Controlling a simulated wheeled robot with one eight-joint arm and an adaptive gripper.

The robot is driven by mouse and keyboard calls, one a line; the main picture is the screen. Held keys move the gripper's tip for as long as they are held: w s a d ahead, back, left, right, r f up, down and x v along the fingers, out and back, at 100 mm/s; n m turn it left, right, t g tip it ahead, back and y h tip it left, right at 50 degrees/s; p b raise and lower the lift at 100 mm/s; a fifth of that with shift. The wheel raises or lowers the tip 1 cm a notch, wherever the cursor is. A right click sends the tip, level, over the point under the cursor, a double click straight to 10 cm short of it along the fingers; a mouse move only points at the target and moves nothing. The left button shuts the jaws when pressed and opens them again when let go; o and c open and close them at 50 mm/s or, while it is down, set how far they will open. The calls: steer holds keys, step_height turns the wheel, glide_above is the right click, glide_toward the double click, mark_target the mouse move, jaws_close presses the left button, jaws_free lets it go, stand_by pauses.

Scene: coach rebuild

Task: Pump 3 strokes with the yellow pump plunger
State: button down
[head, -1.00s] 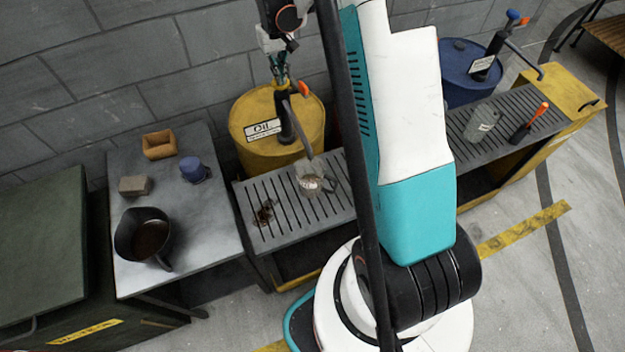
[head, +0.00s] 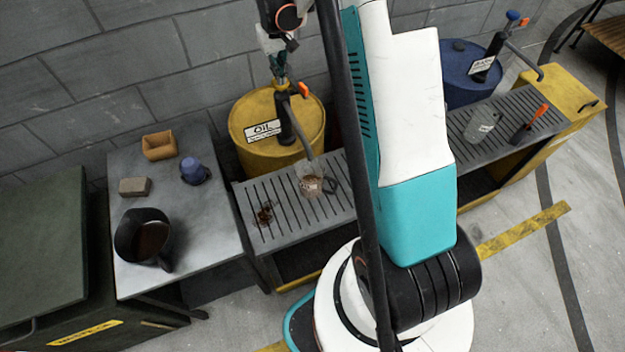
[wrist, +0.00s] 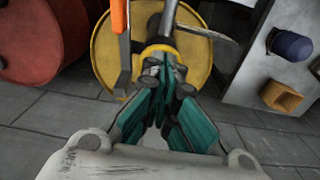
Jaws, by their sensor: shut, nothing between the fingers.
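The yellow oil drum (head: 262,132) stands against the wall with a black pump (head: 286,122) on top and an orange-tipped lever (head: 304,91) beside it. My gripper (head: 281,82) is above the pump, pointing down, shut and empty. In the wrist view my shut fingers (wrist: 163,75) lie over the pump top, where a yellow knob or collar (wrist: 158,49) shows just beyond the tips. I cannot tell whether they touch it. The fingers hide part of the plunger. The spout (head: 305,143) slopes down to a clear jug (head: 312,184) with brownish contents on the slatted grate.
The slatted grate (head: 245,205) bears a dark spill (head: 264,214). A blue drum (head: 462,65) with another pump stands at right. A red drum (wrist: 40,40) shows in the wrist view.

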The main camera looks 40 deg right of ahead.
steer(key=shift+r+p, duration=1.55)
steer(key=shift+r, duration=1.5)
steer(key=shift+r+p, duration=1.5)
steer(key=shift+r, duration=1.5)
